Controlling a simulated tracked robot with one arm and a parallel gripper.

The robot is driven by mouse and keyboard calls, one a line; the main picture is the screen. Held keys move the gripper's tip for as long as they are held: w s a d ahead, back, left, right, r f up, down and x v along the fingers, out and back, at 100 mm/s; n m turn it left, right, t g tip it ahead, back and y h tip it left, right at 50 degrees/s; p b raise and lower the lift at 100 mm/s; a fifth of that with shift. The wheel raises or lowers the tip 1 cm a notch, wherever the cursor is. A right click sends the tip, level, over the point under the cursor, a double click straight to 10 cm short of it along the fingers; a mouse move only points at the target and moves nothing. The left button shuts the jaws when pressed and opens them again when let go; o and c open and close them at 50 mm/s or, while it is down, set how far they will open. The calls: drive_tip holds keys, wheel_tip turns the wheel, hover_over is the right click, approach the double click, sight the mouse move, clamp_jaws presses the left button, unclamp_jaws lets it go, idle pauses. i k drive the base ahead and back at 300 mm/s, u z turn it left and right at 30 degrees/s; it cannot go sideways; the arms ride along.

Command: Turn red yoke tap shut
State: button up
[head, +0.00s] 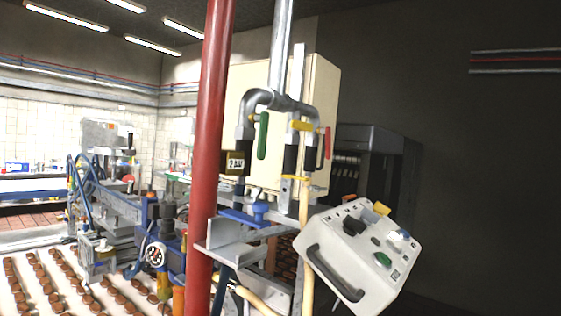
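A grey pipe yoke (281,101) arches in front of a cream cabinet, with a leg coming down on each side. The red tap handle (328,143) is at the right leg and stands upright, roughly in line with that leg. A green tap handle (263,136) hangs upright at the left leg. A yellow part (303,126) sits between the legs near the red handle. My gripper is not in view, and nothing is seen touching the red handle.
A thick red pole (209,150) crosses the view left of the yoke. A tilted white control box (330,245) with a dark handle stands below right. A blue valve (258,212) is under the yoke. The right side looks dark and open.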

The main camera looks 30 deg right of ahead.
sight(327, 131)
drive_tip(key=u, duration=3.1)
drive_tip(key=k, duration=2.55)
drive_tip(key=z, duration=1.6)
drive_tip(key=i, duration=0.55)
drive_tip(key=z, duration=0.2)
